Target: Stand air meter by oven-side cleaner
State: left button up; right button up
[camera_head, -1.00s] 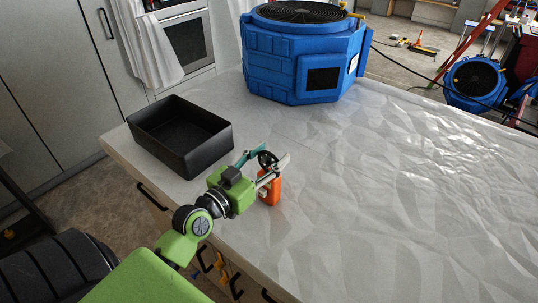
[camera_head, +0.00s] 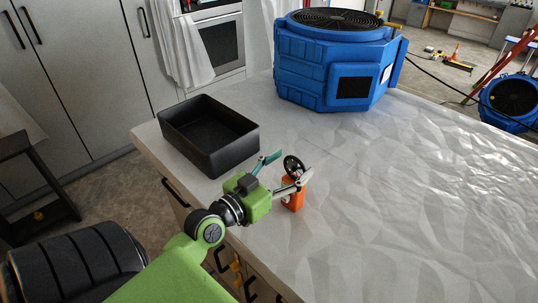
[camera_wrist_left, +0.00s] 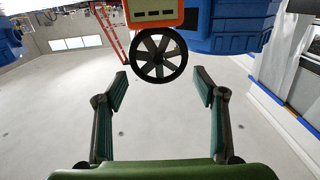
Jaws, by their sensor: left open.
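The air meter has an orange body (camera_head: 292,194) and a black fan wheel (camera_head: 293,165). It stands upright on the white-covered table near its front edge. My left gripper (camera_head: 289,166) is open, with its two fingers apart at the height of the wheel. In the left wrist view the wheel (camera_wrist_left: 159,56) lies centred between and just beyond the fingertips, with gaps on both sides; the orange body (camera_wrist_left: 154,14) is cut off at the top. The oven-side cleaner (camera_head: 322,88), a large blue unit, stands at the back of the table. My right gripper is not in view.
An empty black tray (camera_head: 205,165) sits on the table left of the meter. The oven (camera_head: 215,50) is behind, at the back left. Another blue cleaner (camera_head: 510,100) stands beyond the table at right. The table (camera_head: 420,190) right of the meter is clear.

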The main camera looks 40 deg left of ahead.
pick_arm(q)
jog(key=s+b, duration=0.3)
jog(key=s, duration=0.6)
jog(key=shift+s+a, duration=0.35)
